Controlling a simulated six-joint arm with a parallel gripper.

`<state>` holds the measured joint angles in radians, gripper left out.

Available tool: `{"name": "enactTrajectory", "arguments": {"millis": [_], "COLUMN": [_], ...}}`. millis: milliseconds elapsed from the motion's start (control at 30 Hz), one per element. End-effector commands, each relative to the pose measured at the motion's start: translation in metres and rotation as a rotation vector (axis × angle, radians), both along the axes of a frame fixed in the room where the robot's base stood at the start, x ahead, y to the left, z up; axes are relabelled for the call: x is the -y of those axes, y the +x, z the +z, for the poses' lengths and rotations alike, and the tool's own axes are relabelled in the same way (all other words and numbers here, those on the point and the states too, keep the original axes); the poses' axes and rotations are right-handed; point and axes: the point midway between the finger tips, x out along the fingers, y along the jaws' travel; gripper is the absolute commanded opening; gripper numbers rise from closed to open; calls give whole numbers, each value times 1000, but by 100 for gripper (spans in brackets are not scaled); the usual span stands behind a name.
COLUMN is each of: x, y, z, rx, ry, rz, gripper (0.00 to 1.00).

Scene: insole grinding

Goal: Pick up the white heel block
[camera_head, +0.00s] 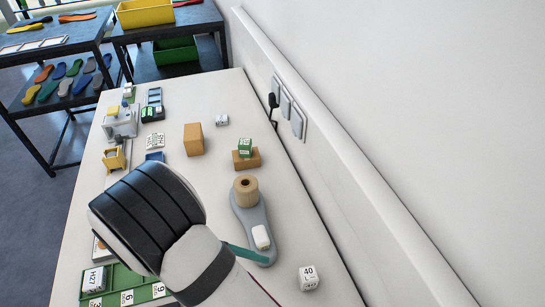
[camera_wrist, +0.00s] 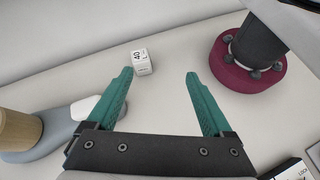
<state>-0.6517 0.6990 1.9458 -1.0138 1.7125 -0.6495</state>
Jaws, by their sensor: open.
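A small white rounded block (camera_head: 261,237) lies on one end of a grey insole (camera_head: 256,220). In the wrist view the white block (camera_wrist: 84,108) is at the left, partly hidden by my left finger. My gripper (camera_wrist: 161,74) is open and empty, with two teal fingers. The block is outside the gap, to the left of the left finger. In the head view one teal finger shows beside the insole end, close to the block. A separate white cube marked 40 (camera_head: 308,278) stands on the table; in the wrist view it (camera_wrist: 141,62) appears beyond the fingertips.
A tan wooden cylinder (camera_head: 246,189) stands on the insole's other end. A green block (camera_head: 245,147) sits on a brown block behind it. A taller tan box (camera_head: 193,139) stands left of these. A green tray (camera_head: 128,281) is front left. The wall borders the right.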

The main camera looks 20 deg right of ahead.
Motion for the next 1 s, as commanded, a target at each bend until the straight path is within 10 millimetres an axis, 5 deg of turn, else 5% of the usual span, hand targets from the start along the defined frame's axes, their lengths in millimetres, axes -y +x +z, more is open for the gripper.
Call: {"name": "enactTrajectory", "arguments": {"millis": [100,233,500,1000], "x": [-14,-12,56,129], "y": [11,15,6,2], "z": [-31,-44,-72,-98], "rx": [-121,-169,-172,-167], "ry": [-106,-151,-150,-148], "rz": [203,280,277,277], "gripper": [85,85,85,85]}}
